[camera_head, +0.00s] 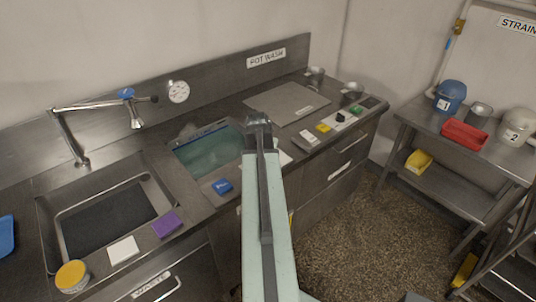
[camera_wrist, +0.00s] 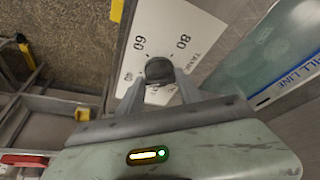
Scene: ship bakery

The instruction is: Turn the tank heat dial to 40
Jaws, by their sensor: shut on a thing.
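The tank heat dial is a dark round knob (camera_wrist: 159,69) on a white plate (camera_wrist: 180,22) in the wrist view. The plate shows 60 at upper left of the knob, 80 at upper right and part of the word TANK at the right.
The water tank (camera_head: 212,152) lies left of my arm, with a blue block (camera_head: 222,187) on its front rim. An empty sink (camera_head: 105,220) is farther left. A grey board (camera_head: 286,103) and small items lie behind and right. A side table (camera_head: 460,150) stands right.

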